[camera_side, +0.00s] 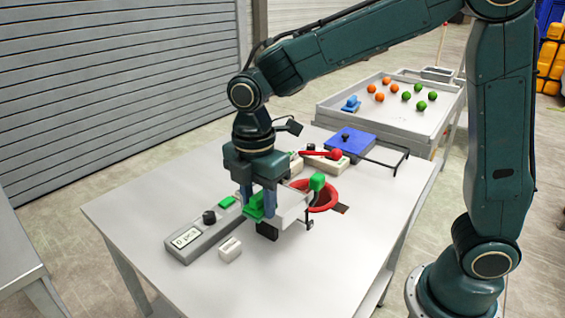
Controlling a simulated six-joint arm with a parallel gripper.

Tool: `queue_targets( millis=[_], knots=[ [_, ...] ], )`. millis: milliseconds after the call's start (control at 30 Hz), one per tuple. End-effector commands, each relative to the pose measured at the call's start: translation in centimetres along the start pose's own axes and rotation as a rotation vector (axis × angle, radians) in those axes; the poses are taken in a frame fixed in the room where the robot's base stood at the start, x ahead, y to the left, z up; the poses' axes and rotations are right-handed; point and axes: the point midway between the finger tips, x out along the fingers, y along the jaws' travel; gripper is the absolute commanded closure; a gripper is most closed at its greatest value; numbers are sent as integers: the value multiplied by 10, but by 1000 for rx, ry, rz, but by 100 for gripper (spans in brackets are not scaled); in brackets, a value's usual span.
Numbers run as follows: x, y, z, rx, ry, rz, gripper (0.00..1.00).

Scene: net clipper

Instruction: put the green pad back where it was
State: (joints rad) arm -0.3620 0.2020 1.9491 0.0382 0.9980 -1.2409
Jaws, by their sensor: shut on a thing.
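My gripper (258,203) points down over the middle of the white table. Its blue fingers are shut on a green pad (253,208), which is partly hidden by the fingers. A black block (267,231) shows just below and right of the pad; I cannot tell whether they touch. A thin pale frame or plate (288,210) lies between the gripper and the ring.
A grey box with a display (187,238), a black knob and a green button lies left of the gripper. A small white block (230,249) is in front. A blue box (345,141) and red-handled device (336,155) stand behind. The table's left and front right are clear.

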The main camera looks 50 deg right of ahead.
Motion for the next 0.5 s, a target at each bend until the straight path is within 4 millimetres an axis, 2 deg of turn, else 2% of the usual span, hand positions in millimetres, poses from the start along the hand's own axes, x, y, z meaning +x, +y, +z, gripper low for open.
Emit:
queue_targets(
  millis=[500],
  knots=[
    [98, 0, -2, 1, -2, -4, 99]
  ],
)
